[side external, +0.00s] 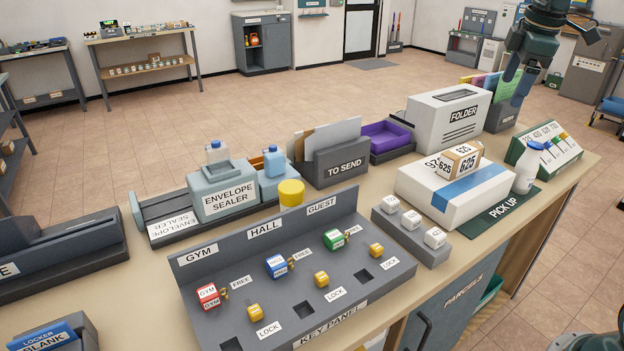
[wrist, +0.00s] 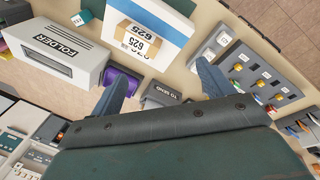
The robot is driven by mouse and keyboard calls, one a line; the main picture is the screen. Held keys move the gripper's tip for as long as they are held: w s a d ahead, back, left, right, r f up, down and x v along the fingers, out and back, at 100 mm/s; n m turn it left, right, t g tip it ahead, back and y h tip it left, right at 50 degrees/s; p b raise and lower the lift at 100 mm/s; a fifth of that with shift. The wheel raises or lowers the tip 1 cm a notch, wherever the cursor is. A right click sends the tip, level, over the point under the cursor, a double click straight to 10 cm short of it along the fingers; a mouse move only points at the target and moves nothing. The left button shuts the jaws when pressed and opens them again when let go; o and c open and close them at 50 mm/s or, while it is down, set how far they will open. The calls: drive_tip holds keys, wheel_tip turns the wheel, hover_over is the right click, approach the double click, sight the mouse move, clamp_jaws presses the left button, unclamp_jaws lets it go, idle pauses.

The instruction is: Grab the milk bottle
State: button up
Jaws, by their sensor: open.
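The milk bottle (side external: 525,168) is white with a blue cap. It stands upright on the dark green PICK UP mat (side external: 490,215), at the right end of the counter, beside a white parcel box (side external: 430,198). My gripper (side external: 515,88) is in the upper right of the side external view, pointing down, above and apart from the bottle. In the wrist view my gripper (wrist: 164,82) has its two fingers spread, with nothing held between them. I cannot make out the bottle in the wrist view.
A white FOLDER box (side external: 448,122) stands behind the parcel, with coloured folders beside it. A sloped green rack (side external: 548,150) is close behind the bottle. Small white blocks on a grey stand (side external: 410,235) and the key panel (side external: 290,275) lie to the left.

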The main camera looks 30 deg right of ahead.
drive_tip(key=w+d+f+n+g, duration=0.1)
drive_tip(key=d+f+n, duration=0.1)
drive_tip(key=d, duration=0.6)
drive_tip(key=w+d+f+n, duration=0.2)
drive_tip(key=d+f, duration=0.1)
drive_tip(key=d, duration=0.4)
drive_tip(key=n+g+y, duration=0.1)
drive_tip(key=n, duration=0.2)
hover_over(531, 156)
drive_tip(key=d, duration=0.2)
wheel_tip(531, 156, down, 7)
drive_tip(key=shift+a+r, duration=0.1)
wheel_tip(531, 156, down, 8)
drive_tip(key=shift+f, duration=0.3)
drive_tip(key=shift+w+f, duration=0.15)
drive_tip(key=shift+f, duration=1.15)
drive_tip(key=shift+w+f, duration=0.1)
drive_tip(key=shift+f, duration=1.2)
